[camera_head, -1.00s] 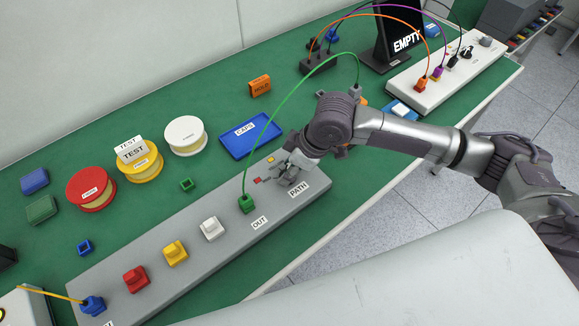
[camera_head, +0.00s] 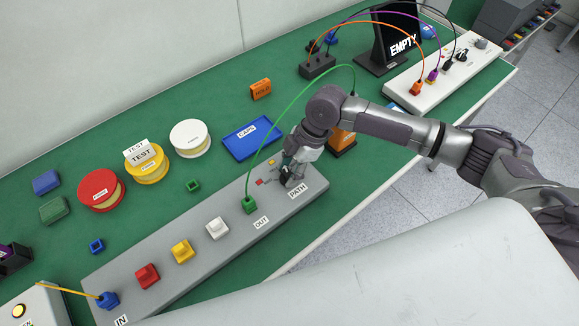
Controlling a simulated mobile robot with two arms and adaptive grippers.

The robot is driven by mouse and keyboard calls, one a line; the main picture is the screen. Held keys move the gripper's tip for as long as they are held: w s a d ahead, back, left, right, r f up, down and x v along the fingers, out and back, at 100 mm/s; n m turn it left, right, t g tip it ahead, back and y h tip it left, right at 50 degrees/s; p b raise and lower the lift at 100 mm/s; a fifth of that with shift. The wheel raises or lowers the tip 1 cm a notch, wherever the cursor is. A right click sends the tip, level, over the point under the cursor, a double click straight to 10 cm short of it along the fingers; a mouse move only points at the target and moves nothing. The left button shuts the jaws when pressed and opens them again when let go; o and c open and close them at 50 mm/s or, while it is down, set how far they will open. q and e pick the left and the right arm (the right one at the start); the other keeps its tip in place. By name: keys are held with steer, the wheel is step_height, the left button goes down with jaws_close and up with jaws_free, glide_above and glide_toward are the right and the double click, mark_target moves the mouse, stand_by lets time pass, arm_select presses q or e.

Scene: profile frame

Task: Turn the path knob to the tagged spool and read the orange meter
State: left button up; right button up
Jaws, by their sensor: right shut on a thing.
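My right gripper (camera_head: 290,176) is shut on the path knob, at the PATH label (camera_head: 298,191) on the right end of the long grey panel (camera_head: 225,262). The fingers hide most of the knob, so I cannot tell where it points. Small red and yellow marks lie beside it. The tagged spool (camera_head: 148,169) is yellow and carries a TEST card (camera_head: 140,152). A red spool (camera_head: 101,191) and a white spool (camera_head: 190,139) stand either side of it. An orange meter (camera_head: 342,139) is partly hidden behind my right arm; its reading is not visible. My left gripper is not in view.
A green cable (camera_head: 275,128) arches from the OUT socket over to behind my arm. A blue CAPS tray (camera_head: 253,138) and an orange HOLD block (camera_head: 261,90) lie behind the panel. A screen (camera_head: 398,38) reads EMPTY, near a white cabled strip (camera_head: 447,76).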

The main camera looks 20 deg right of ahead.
steer(key=shift+w+n+g, duration=0.15)
steer(key=shift+n+g, duration=0.35)
steer(key=shift+n, duration=1)
steer(key=o, duration=1.1)
steer(key=shift+o, duration=0.2)
steer(key=v, duration=1.2)
steer(key=shift+a, duration=0.2)
